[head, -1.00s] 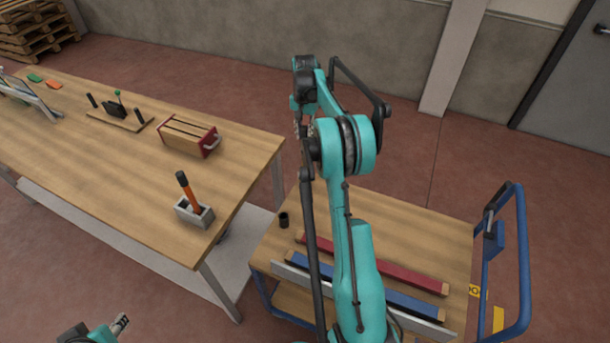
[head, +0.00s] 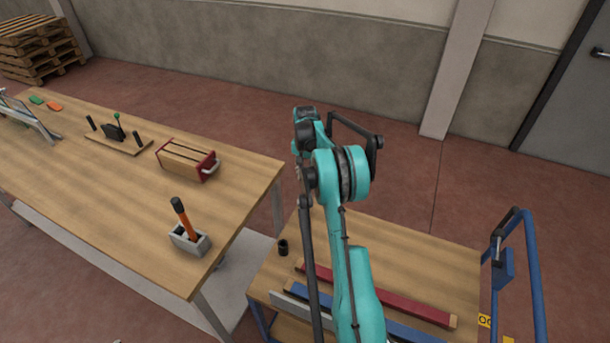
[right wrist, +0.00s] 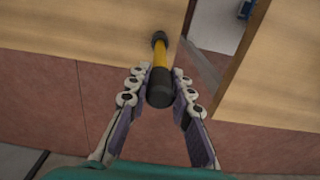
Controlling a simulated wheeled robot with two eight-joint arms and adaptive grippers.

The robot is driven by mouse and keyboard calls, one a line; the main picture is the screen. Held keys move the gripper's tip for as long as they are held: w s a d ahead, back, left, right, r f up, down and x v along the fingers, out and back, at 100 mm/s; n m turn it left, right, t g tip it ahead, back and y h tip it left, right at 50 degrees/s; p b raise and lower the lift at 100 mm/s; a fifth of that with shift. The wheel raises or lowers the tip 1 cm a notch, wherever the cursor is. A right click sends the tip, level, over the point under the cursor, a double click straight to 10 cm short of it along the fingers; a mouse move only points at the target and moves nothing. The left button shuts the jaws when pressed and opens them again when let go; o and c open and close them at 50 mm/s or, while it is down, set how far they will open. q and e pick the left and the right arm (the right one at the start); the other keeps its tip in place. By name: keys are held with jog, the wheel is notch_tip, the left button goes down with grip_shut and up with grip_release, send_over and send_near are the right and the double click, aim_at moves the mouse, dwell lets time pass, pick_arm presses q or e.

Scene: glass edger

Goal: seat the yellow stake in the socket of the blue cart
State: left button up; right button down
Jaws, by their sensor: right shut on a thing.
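The yellow stake (right wrist: 161,74), with black ends, shows in the right wrist view. My right gripper (right wrist: 157,86) is shut on it, one finger on each side, and its thick black end points toward the camera. In the head view my right arm hides the right gripper and the stake. The blue cart (head: 410,241) has a wooden top and stands at the lower right. Its socket, a short black cup (head: 283,247), is near the top's left edge and looks empty. I cannot tell how far the stake is from it. My left gripper is not in view.
A red bar (head: 380,294), a blue bar (head: 400,326) and a grey strip (head: 290,306) lie on the cart. Its blue handle (head: 532,265) rises at right. The workbench (head: 80,191) at left holds a grey block (head: 189,240) with an orange-and-black tool, and a slotted wooden box (head: 188,160).

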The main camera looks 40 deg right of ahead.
jog(key=shift+s, duration=0.1)
jog(key=shift+f, duration=0.15)
jog(key=c, duration=1.3)
grip_release()
jog(key=shift+c, duration=0.2)
